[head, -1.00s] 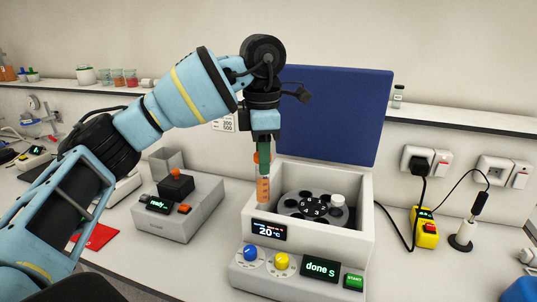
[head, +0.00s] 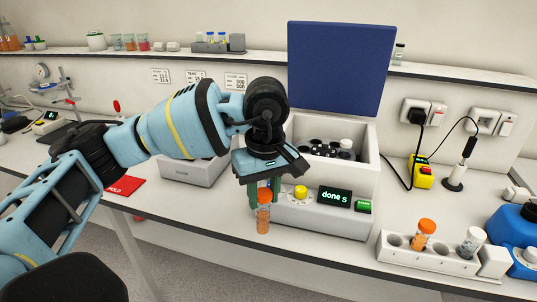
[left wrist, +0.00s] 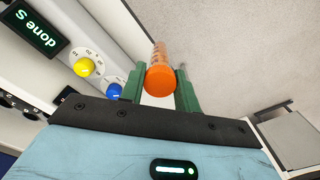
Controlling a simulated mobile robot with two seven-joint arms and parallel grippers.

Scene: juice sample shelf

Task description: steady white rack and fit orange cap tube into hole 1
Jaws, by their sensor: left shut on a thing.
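My left gripper (head: 263,192) is shut on an orange cap tube (head: 263,219), which hangs roughly upright in front of the bench's front edge. In the left wrist view the orange cap (left wrist: 160,78) sits between the two green fingers. The white rack (head: 428,263) stands on the bench at lower right, well apart from the gripper. Another tube with an orange cap (head: 426,227) stands in it, and a tube with a pale cap (head: 473,241) stands near its right end. The left-end hole (head: 394,240) looks empty. Hole numbers are not readable. My right gripper is not in view.
A white centrifuge (head: 345,186) with its blue lid (head: 340,65) raised stands behind the left gripper; its display reads done. A yellow box (head: 422,171) and cables lie behind. Bench between centrifuge and rack is clear.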

